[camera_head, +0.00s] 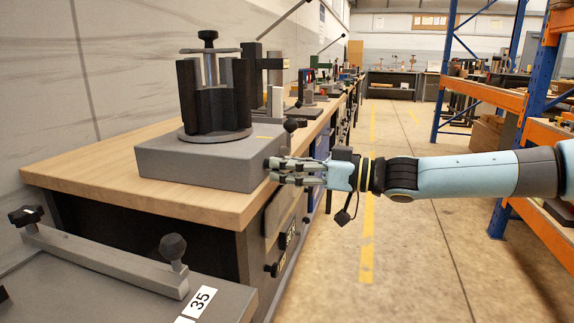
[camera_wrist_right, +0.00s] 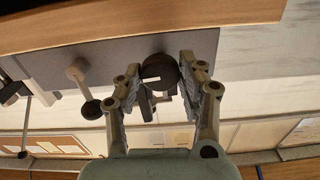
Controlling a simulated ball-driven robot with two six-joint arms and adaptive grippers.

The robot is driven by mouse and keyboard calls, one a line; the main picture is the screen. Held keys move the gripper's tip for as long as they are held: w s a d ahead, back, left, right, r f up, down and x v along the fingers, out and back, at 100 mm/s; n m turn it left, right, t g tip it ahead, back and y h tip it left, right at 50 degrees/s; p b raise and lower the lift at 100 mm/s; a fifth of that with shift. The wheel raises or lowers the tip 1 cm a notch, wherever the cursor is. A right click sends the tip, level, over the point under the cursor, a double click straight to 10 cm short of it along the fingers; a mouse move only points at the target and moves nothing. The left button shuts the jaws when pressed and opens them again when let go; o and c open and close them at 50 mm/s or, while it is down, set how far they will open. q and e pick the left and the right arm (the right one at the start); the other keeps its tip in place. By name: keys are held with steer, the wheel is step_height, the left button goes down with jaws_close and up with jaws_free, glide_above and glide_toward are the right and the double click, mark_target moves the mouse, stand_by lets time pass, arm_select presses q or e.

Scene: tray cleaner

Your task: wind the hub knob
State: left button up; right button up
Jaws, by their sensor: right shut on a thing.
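The tray cleaner is a grey block (camera_head: 165,162) on a wooden bench, with a dark upright holder (camera_head: 214,100) on a round plate on top. The hub knob (camera_wrist_right: 158,72) is a dark round knob with a white mark, at the block's right side. My right gripper (camera_head: 273,171) reaches in from the right and is shut on this knob. In the right wrist view, its two fingers (camera_wrist_right: 160,82) stand on either side of the knob. In the head view, the fingers hide most of the knob. My left gripper is not in view.
A black-topped screw (camera_head: 208,38) rises above the holder. The wooden bench top (camera_head: 110,180) is clear in front of the block. A blue and orange rack (camera_head: 485,95) stands at the right.

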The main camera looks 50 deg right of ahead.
steer(key=shift+n+p, duration=3.7)
steer(key=shift+n, duration=4.5)
steer(key=shift+f, duration=0.1)
steer(key=o, duration=1.2)
steer(key=v, duration=1.2)
